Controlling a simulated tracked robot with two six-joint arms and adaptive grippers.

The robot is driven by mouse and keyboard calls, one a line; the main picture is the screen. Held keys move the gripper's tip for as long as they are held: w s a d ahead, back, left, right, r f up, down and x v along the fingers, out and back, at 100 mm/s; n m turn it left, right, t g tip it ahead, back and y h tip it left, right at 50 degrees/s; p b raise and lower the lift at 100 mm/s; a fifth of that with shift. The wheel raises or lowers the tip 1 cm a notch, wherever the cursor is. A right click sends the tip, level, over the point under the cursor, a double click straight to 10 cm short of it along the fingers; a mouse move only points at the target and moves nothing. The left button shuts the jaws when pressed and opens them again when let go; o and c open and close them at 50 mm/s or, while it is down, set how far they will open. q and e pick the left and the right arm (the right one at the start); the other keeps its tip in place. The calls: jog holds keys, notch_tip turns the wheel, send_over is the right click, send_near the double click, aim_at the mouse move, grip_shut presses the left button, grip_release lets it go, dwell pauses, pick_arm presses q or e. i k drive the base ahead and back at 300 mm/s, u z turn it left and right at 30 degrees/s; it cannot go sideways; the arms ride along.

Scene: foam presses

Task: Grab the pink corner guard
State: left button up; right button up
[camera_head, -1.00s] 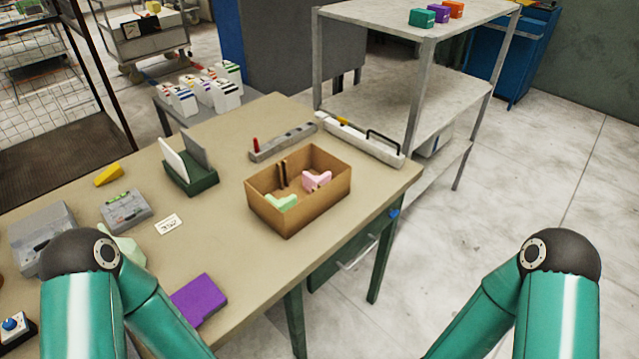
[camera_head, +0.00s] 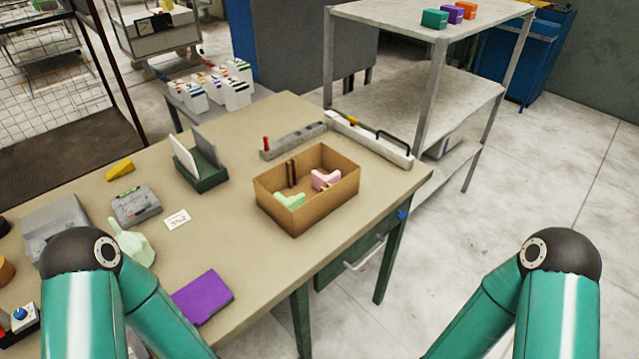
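The pink corner guard (camera_head: 325,179) lies inside an open cardboard box (camera_head: 298,218) on the workbench. A light green corner guard (camera_head: 290,201) lies in the same box, nearer the front left. Dark brown upright pieces (camera_head: 291,173) stand at the box's back left. Both my teal arms show at the bottom of the view, left and right, but neither gripper is in the frame. Nothing of mine is near the box.
The workbench (camera_head: 245,240) has bare room left of and in front of the box. A purple block (camera_head: 202,296), a card (camera_head: 177,219), a green holder (camera_head: 203,180) and a grey bar (camera_head: 293,141) lie around it. A metal shelf (camera_head: 440,98) stands behind; open floor is at right.

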aim_at(318, 181)
jog(key=z, duration=0.55)
jog(key=i, duration=0.2)
jog(key=u, duration=3.4)
jog(key=k, duration=2.35)
jog(key=z, duration=0.85)
jog(key=i, duration=1)
